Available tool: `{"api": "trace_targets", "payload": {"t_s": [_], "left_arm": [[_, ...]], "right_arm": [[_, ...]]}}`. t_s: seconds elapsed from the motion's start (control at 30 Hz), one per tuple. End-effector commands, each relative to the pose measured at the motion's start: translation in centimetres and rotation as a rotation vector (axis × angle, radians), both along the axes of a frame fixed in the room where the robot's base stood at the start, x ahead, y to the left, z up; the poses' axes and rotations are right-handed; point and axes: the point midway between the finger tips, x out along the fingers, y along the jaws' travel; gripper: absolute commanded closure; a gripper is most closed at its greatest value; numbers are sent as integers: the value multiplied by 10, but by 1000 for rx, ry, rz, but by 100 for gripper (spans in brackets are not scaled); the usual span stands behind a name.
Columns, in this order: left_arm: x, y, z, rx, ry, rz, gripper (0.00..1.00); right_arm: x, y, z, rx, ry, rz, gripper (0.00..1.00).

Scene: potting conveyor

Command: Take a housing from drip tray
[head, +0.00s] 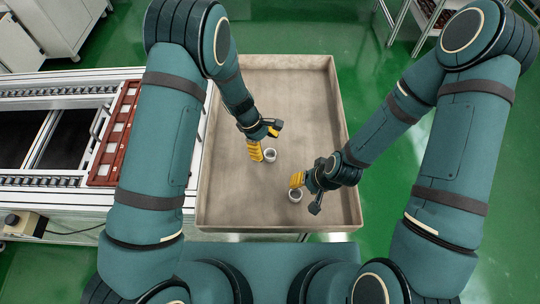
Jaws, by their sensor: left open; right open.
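The drip tray (250,205) is a wide grey-brown tray with raised rims in the middle of the head view. Two small light-grey round housings stand in it. One housing (270,156) is right beside the fingers of my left gripper (265,141), which is open. The other housing (295,195) is at the fingers of my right gripper (306,191), which is open. I cannot tell whether either gripper touches its housing.
A conveyor (60,182) with a red-brown pallet (115,134) runs along the tray's left side. Shelving (428,14) stands at the far right. The tray's far part and near left part are bare. Green floor lies to the right.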

Motion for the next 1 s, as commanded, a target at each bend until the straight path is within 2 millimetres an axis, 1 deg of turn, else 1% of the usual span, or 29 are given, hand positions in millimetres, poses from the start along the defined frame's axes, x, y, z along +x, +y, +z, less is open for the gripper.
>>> {"api": "trace_targets", "payload": {"t_s": [0.03,0.2,0.3,0.4,0.6,0.67,0.7,0.77,1.0], "left_arm": [[-3,-4,-7,1,3,-3,28],[-10,-14,-29,1,3,-3,28],[-10,-17,-37,0,2,-2,28],[-11,-19,-40,1,1,-2,28],[-11,-19,-40,-1,1,-1,26],[-11,-19,-40,-1,1,-1,47],[-11,-19,-40,-1,1,-1,61],[-11,-19,-40,-1,1,-1,81],[-11,-19,-40,-1,1,-1,82]], "right_arm": [[0,0,-1,0,1,0,53],[-1,0,-5,0,3,2,53],[-2,0,-5,1,4,3,53],[-2,0,-6,1,4,3,53],[-2,0,-5,1,4,4,53],[-2,0,-5,1,4,4,53],[-2,0,-5,1,4,4,53],[-2,0,-5,1,4,4,53],[-2,0,-5,1,4,3,53]]}}
